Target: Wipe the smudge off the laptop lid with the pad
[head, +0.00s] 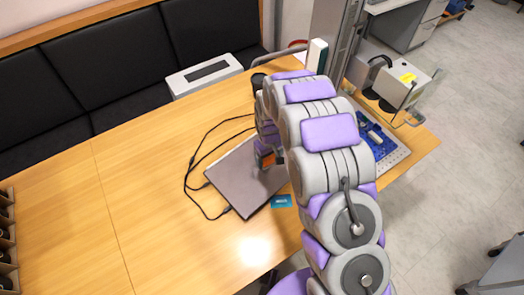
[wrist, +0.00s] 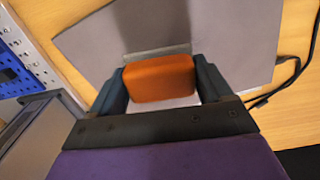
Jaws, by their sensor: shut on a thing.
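The closed grey laptop (head: 240,178) lies flat on the wooden table, and its lid (wrist: 225,30) fills much of the upper wrist view. My gripper (wrist: 160,82) is shut on an orange pad (wrist: 160,78), with one dark finger on each side of it. In the head view the pad (head: 267,160) shows as a small orange patch over the right part of the lid, partly hidden by my arm. I cannot tell if the pad touches the lid. A paler strip (wrist: 157,54) shows on the lid just beyond the pad; I cannot tell if it is the smudge.
Black cables (head: 191,172) loop on the table left of the laptop. A small blue card (head: 282,201) lies by its near right corner.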

